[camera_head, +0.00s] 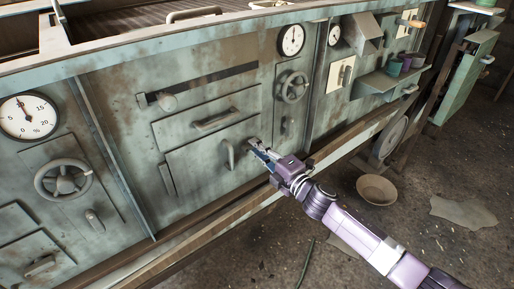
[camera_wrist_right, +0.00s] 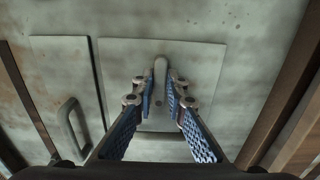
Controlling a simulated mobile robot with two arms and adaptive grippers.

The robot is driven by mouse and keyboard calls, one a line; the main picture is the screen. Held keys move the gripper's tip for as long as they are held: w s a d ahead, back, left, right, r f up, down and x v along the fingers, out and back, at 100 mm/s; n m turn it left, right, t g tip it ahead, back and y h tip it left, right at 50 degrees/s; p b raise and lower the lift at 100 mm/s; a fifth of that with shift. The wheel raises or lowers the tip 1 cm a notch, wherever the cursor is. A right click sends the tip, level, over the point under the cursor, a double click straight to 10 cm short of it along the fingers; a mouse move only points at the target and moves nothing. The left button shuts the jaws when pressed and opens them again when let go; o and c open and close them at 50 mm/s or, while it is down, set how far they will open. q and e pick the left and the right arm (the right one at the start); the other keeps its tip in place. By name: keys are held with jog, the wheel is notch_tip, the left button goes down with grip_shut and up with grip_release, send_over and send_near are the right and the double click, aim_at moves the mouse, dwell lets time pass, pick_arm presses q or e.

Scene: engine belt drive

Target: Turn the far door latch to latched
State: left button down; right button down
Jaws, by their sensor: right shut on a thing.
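The far door latch (camera_wrist_right: 160,70) is a small grey lever on a flat plate, seen in the right wrist view. It lies along the picture's vertical, with its lower part between the blue-padded fingertips. My right gripper (camera_wrist_right: 160,92) is shut on it; it also shows in the head view (camera_head: 259,149), reaching in from the lower right to the machine's front. There the fingers hide most of the latch. The door's curved handle (camera_head: 229,154) is just left of the gripper, and it shows in the wrist view (camera_wrist_right: 75,127). My left gripper is not in view.
A handwheel (camera_head: 292,87) and a dial (camera_head: 291,40) are above right of the gripper. Another handwheel (camera_head: 63,180) and a lever (camera_head: 95,221) are at the left. A wooden rail (camera_head: 215,214) runs below the front. A bowl (camera_head: 377,190) lies on the floor.

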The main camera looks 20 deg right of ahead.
dwell(0.3)
jog(key=c, duration=1.9)
grip_release()
jog(key=shift+c, duration=0.2)
jog(key=v, duration=1.2)
